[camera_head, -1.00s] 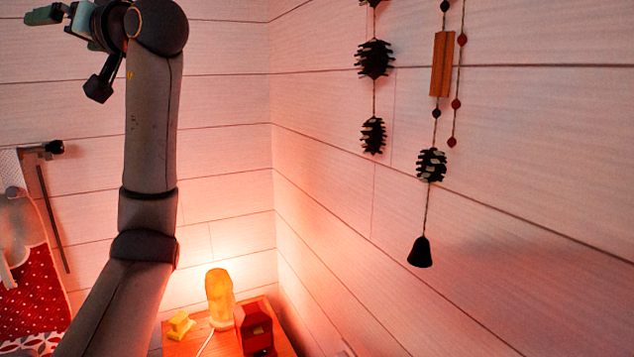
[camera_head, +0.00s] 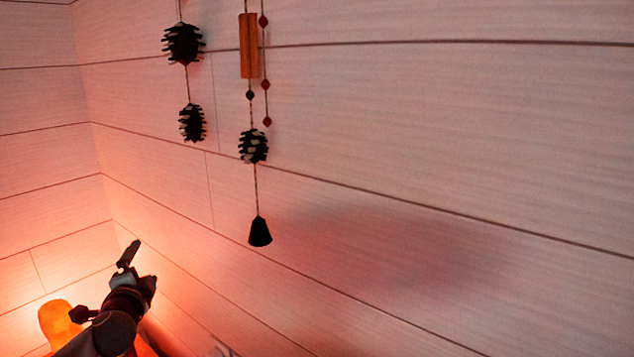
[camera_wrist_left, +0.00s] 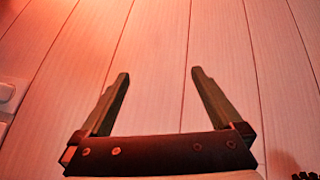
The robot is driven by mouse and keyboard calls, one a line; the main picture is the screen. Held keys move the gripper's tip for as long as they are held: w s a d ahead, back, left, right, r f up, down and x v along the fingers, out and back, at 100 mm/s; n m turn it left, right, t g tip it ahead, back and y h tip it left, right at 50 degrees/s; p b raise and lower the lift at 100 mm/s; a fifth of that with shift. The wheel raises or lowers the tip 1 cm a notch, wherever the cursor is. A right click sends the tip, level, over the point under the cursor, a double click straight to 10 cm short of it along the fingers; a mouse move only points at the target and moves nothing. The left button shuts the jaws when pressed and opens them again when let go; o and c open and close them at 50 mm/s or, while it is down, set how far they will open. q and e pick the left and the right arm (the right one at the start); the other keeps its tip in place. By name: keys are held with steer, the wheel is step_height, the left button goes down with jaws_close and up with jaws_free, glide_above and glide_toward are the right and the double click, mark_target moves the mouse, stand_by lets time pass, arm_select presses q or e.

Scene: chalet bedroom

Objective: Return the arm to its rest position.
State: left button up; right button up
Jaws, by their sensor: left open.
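My left gripper (camera_head: 131,257) is low at the left in the head view, with the arm coming in from the bottom left. In the left wrist view the left gripper (camera_wrist_left: 157,90) has its two fingers wide apart with nothing between them. It faces the pale planked wall (camera_wrist_left: 155,40). My right gripper is not in view.
A glowing orange lamp (camera_head: 58,325) stands at the bottom left, partly behind my arm. Hanging strings with dark pinecones (camera_head: 184,44), an orange block (camera_head: 249,45) and a black bell (camera_head: 260,232) hang by the wall. The space on the right is clear.

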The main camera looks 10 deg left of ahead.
arm_select(q)
steer(key=s+d+f+m+g+h, duration=0.1)
steer(key=s+d+f+h, duration=0.25)
steer(key=f, duration=0.55)
steer(key=s+d+f+m+g+h, duration=0.1)
steer(key=s+d+f+h, duration=0.3)
steer(key=f, duration=0.6)
steer(key=s+d+f+g+h, duration=0.1)
steer(key=s+d+f+g, duration=0.15)
steer(key=s+f, duration=0.45)
steer(key=s+d+f+g+h, duration=0.15)
steer(key=s+d+f, duration=0.3)
steer(key=s, duration=0.45)
steer(key=s+d+f+n, duration=0.1)
steer(key=d+n, duration=0.3)
steer(key=d, duration=0.5)
steer(key=s+d+f+n+t+h, duration=0.1)
steer(key=d+n, duration=0.4)
steer(key=d, duration=0.5)
steer(key=shift+s+f+n, duration=0.3)
steer(key=shift+s+f, duration=0.4)
steer(key=shift+f, duration=0.15)
steer(key=shift+d, duration=0.1)
stand_by(1.6)
